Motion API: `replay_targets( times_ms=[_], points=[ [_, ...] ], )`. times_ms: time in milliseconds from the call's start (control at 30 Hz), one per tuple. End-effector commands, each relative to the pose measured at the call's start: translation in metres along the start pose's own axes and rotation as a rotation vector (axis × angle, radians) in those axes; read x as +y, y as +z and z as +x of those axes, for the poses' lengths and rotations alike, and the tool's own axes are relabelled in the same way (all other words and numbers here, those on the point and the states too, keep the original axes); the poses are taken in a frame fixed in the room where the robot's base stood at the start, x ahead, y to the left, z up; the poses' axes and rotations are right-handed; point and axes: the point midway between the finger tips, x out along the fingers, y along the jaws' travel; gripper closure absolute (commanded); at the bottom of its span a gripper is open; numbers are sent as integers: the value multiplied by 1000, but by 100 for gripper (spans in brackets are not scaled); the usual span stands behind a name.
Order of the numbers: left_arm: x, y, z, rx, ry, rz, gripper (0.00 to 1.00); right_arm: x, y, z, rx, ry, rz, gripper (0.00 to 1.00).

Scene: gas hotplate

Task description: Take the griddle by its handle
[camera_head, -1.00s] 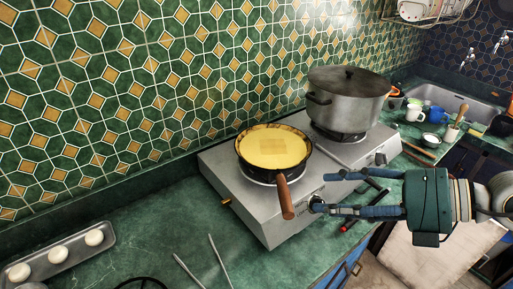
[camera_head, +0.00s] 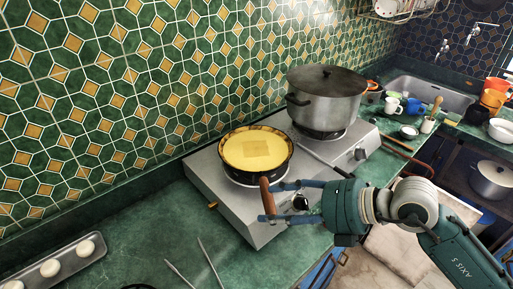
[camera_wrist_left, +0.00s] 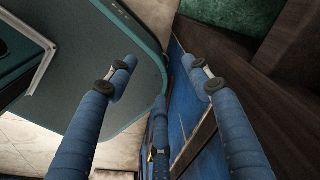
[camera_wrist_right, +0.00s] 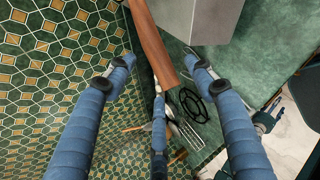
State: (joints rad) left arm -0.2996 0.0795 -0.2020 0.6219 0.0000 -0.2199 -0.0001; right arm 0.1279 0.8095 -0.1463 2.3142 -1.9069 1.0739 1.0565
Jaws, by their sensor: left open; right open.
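The griddle (camera_head: 238,172) is a dark round pan with a wooden handle (camera_head: 266,190) and a flat yellow layer inside. It sits on the near burner of the hotplate, handle towards me. My right gripper (camera_head: 268,203) is open at the handle's end. In the right wrist view the brown handle (camera_wrist_right: 151,40) reaches down between the two spread fingers, and I cannot tell whether either touches it. My left gripper (camera_wrist_left: 163,64) shows only in its wrist view, open and empty, beside a blue cabinet front.
The grey hotplate (camera_head: 205,180) also bears a large lidded pot (camera_head: 328,100) on the far burner. Tongs (camera_head: 208,262) and a tray (camera_head: 75,268) of white rounds lie at the front left. Cups and a sink (camera_head: 440,97) are at the right.

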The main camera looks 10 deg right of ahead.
Motion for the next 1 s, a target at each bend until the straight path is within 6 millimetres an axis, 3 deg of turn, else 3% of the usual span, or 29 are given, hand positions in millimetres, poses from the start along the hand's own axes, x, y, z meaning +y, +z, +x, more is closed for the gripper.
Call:
replay_targets(
  times_ms=[133,367,633,1000],
  points=[
    [-1,0,-5,0,-1,-1,50,1,0,12,-1,1,0,46],
    [-2,0,-4,-1,-2,-2,50,0,0,14,-1,0,-1,46],
    [-2,1,-4,-2,-2,-3,50,0,0,13,0,0,-1,100],
    [-2,1,-4,-3,-2,-3,50,4,2,12,-8,8,-9,100]
  ],
)
